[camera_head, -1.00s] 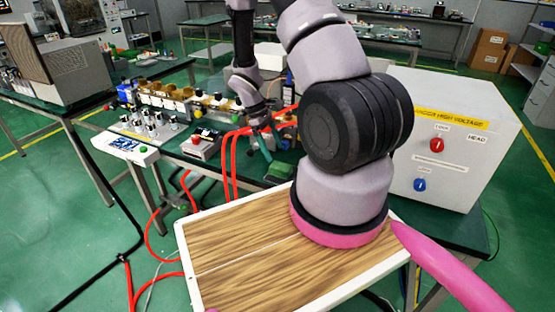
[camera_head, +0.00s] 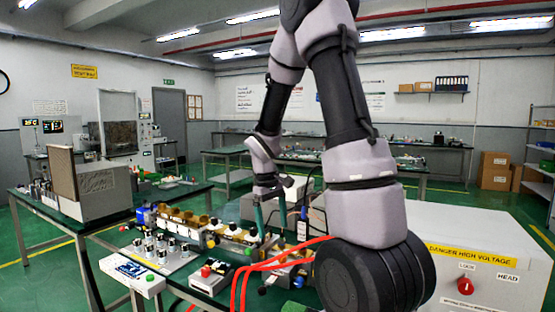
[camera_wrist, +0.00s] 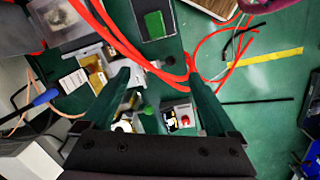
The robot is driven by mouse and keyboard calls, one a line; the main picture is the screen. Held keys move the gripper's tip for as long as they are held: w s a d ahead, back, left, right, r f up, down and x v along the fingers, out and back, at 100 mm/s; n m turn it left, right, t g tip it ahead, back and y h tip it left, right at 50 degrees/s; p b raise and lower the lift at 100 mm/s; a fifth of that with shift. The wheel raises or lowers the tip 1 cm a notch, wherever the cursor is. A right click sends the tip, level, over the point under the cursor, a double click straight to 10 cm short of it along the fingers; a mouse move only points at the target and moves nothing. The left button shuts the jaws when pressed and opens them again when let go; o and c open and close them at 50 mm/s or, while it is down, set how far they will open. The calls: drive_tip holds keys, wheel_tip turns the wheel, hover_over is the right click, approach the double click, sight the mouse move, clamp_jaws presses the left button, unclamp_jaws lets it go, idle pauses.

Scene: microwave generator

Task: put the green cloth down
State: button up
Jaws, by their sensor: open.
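In the head view only a bit of the cloth (camera_head: 293,306) shows at the bottom edge, beside the red hoses. My gripper (camera_head: 260,227) is above the bench, apart from the cloth. In the wrist view my gripper (camera_wrist: 160,85) has its two dark green fingers spread wide, with nothing held between them. The cloth lies beyond the fingertips.
Red hoses (camera_wrist: 130,45) run close to the cloth and fingertips. A box with a red button (camera_head: 212,275) and a panel of knobs (camera_head: 150,262) stand to the left. A large white high-voltage cabinet (camera_head: 480,260) stands to the right.

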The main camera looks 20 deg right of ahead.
drive_tip(key=s+a+r+m+t+y, duration=0.1)
drive_tip(key=s+r+m+t, duration=0.3)
drive_tip(key=s+r, duration=0.4)
drive_tip(key=s+a+r+m+t+y, duration=0.2)
drive_tip(key=s+r, duration=0.6)
drive_tip(key=r, duration=0.7)
drive_tip(key=a+m+t, duration=0.1)
drive_tip(key=a, duration=0.1)
drive_tip(key=shift+a+m+t, duration=0.3)
drive_tip(key=shift+m+t, duration=0.1)
